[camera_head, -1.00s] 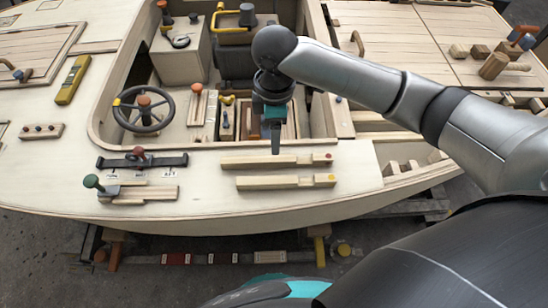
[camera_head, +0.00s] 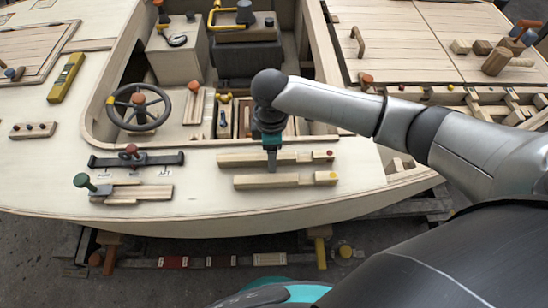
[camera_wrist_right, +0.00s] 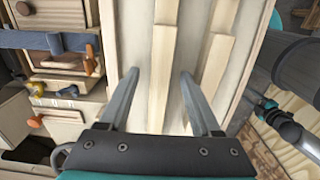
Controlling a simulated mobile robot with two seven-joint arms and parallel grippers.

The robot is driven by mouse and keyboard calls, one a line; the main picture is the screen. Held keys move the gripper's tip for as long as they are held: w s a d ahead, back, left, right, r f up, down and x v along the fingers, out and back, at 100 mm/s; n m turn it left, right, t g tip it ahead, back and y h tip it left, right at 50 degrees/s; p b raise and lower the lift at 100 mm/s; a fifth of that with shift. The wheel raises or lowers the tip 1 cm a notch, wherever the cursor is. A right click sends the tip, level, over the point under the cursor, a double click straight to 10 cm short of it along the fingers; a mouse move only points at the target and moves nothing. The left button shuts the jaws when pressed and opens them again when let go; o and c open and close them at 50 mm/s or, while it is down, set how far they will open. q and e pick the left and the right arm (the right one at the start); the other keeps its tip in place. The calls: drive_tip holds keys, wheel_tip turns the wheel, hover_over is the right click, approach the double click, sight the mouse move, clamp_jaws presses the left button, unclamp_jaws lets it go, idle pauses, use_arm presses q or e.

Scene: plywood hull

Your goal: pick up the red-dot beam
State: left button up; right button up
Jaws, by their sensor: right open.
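The red-dot beam (camera_head: 305,157) is a pale wooden bar with a red dot near its right end. It lies on the deck near the hull's front edge. My right gripper (camera_head: 271,168) is over its middle, pointing down and hiding part of it. In the right wrist view my right gripper (camera_wrist_right: 158,74) is open, and the red-dot beam (camera_wrist_right: 161,62) runs between its two fingers, with gaps on both sides. I cannot tell how far above the beam the fingertips are. My left gripper is not in view.
A similar yellow-dot beam (camera_head: 250,182) lies parallel, just nearer the hull edge; it shows right of the fingers in the right wrist view (camera_wrist_right: 214,55). A dark bar with a red knob (camera_head: 133,160) and a green-knobbed lever (camera_head: 90,184) are to the left. The steering wheel (camera_head: 139,107) stands behind.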

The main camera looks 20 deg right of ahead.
drive_tip(key=shift+c, duration=0.2)
clamp_jaws()
idle(0.4)
